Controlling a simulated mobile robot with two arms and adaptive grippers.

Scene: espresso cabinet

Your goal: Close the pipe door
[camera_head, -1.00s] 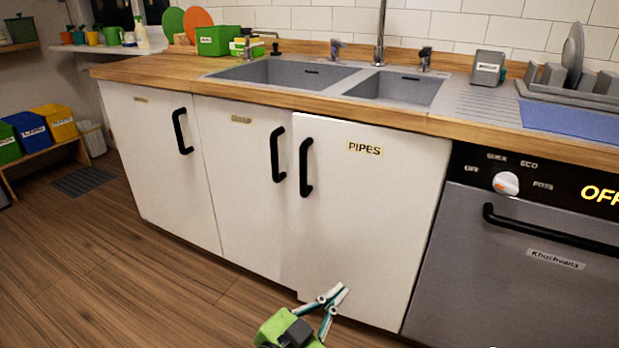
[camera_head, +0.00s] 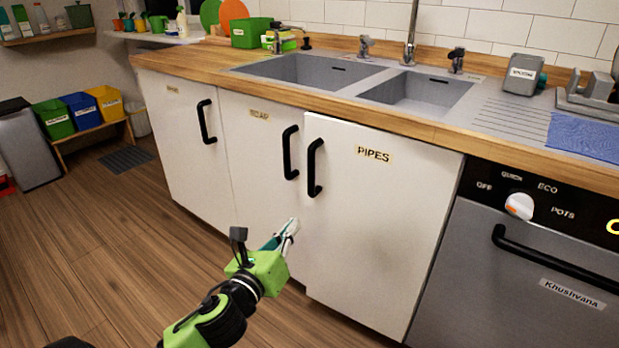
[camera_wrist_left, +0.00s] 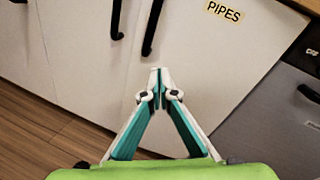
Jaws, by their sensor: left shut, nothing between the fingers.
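The white pipe door (camera_head: 372,222), labelled PIPES, has a black bar handle (camera_head: 315,168) near its left edge. Its left edge stands slightly proud of the soap door (camera_head: 262,180), so it looks a little ajar. My left gripper (camera_head: 291,228) is shut and empty, in front of the cabinet near the pipe door's left edge, below the handles. In the left wrist view, its fingertips (camera_wrist_left: 158,73) meet just below the handle (camera_wrist_left: 152,28), over the pipe door (camera_wrist_left: 215,75). I cannot tell whether they touch the door. My right gripper is out of view.
A grey dishwasher (camera_head: 500,275) with a black handle stands right of the pipe door. A wooden counter (camera_head: 400,125) with a double sink runs above. Coloured bins (camera_head: 85,110) sit on a low bench at the left. The wooden floor before the cabinet is clear.

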